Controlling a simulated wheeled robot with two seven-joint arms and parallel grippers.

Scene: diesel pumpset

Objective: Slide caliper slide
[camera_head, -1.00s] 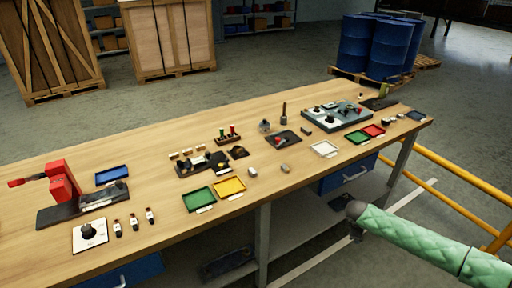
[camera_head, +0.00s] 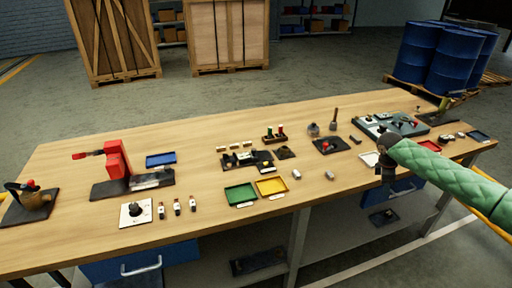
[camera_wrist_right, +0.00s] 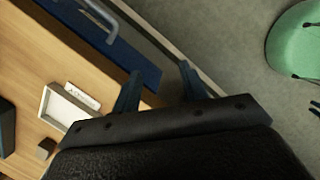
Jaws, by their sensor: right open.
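My right gripper (camera_head: 385,172) hangs at the bench's front edge, beside the white tray (camera_head: 370,158). In the right wrist view its two fingers (camera_wrist_right: 160,88) are apart with nothing between them. The white tray also shows there (camera_wrist_right: 46,103), to the left of the fingers. I cannot make out for certain which thing is the caliper slide. A dark plate with a red-knobbed part (camera_head: 328,146) lies on the bench left of my right gripper. A grey board with knobs (camera_head: 372,127) lies behind the gripper, partly hidden by my arm. My left gripper is out of view.
The wooden bench (camera_head: 80,220) carries a red press (camera_head: 117,160), a green tray (camera_head: 240,194), a yellow tray (camera_head: 271,185) and a blue tray (camera_head: 160,159). Two small grey blocks (camera_head: 296,174) lie near its front edge. A blue drawer (camera_wrist_right: 125,55) sits below.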

